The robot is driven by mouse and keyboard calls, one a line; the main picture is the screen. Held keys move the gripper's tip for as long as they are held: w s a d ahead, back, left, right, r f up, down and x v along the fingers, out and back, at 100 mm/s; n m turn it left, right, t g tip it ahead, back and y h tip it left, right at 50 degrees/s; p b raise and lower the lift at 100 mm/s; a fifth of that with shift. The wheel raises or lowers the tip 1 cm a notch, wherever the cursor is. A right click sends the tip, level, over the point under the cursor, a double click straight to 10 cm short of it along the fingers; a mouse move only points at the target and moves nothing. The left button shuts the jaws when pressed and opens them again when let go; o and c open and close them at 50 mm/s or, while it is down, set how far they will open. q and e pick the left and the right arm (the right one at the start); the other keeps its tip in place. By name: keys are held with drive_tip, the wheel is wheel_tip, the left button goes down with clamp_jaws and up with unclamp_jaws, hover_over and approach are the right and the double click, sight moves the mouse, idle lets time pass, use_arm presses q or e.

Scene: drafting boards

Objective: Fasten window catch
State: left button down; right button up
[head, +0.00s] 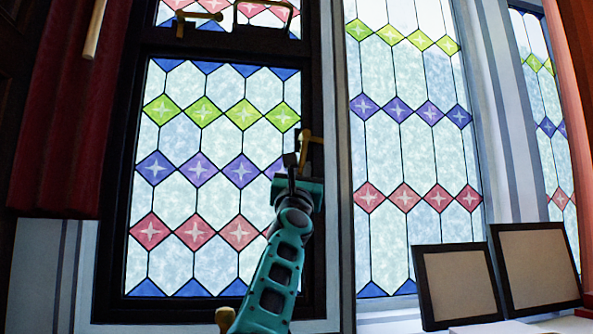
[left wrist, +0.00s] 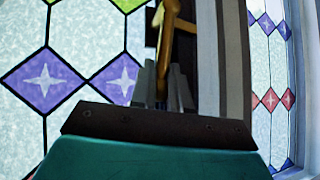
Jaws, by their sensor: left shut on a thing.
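The brass window catch (head: 316,139) is on the right side of the dark frame of the left stained-glass window (head: 180,140). My left gripper (head: 291,160) is raised to it, in front of the frame's right stile. In the left wrist view, the catch (left wrist: 171,22) comes down between the two grey fingers of my left gripper (left wrist: 162,88), which are shut on its brass handle. The fingers hide the handle's lower end. I cannot tell whether the catch is engaged. My right gripper is not in view.
A red curtain (head: 70,120) hangs at the left. Two dark-framed boards (head: 458,283) (head: 537,264) lean at the lower right.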

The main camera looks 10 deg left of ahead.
use_arm(q)
drive_tip(key=shift+d+n+y, duration=0.1)
drive_tip(key=shift+n+y, duration=0.3)
drive_tip(key=shift+y, duration=0.1)
drive_tip(key=c, duration=1.1)
unclamp_jaws()
